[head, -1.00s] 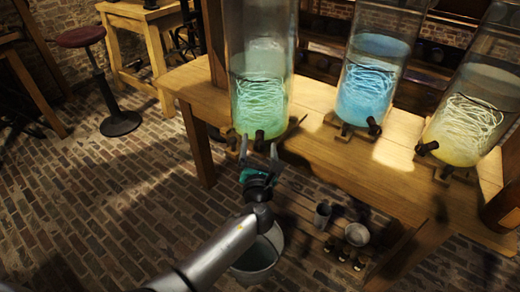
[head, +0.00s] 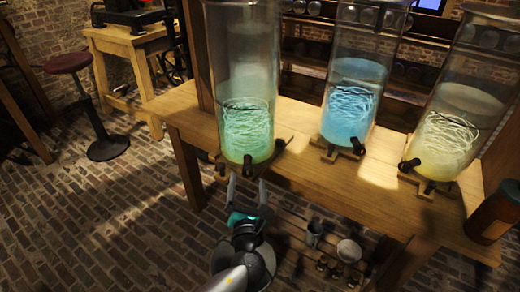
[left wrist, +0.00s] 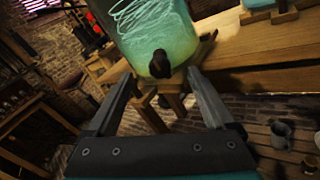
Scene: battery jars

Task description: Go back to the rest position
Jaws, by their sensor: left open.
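My left gripper (head: 247,191) is open and empty in front of the table edge, just below the green jar (head: 247,128). In the left wrist view its two fingers (left wrist: 157,85) stand apart, with the green jar (left wrist: 150,25) and its dark tap (left wrist: 160,62) beyond them. I see no contact between the fingers and the tap. A blue jar (head: 349,112) and a yellow jar (head: 440,142) stand to the right on the same wooden table (head: 310,185). My right gripper is not in view.
A bucket (head: 222,256) stands on the floor under my left arm, partly hidden. Small cups (head: 348,250) sit on a low slatted shelf beneath the table. A brown container (head: 492,212) is at the table's right end. A stool (head: 105,148) stands left; the brick floor between is clear.

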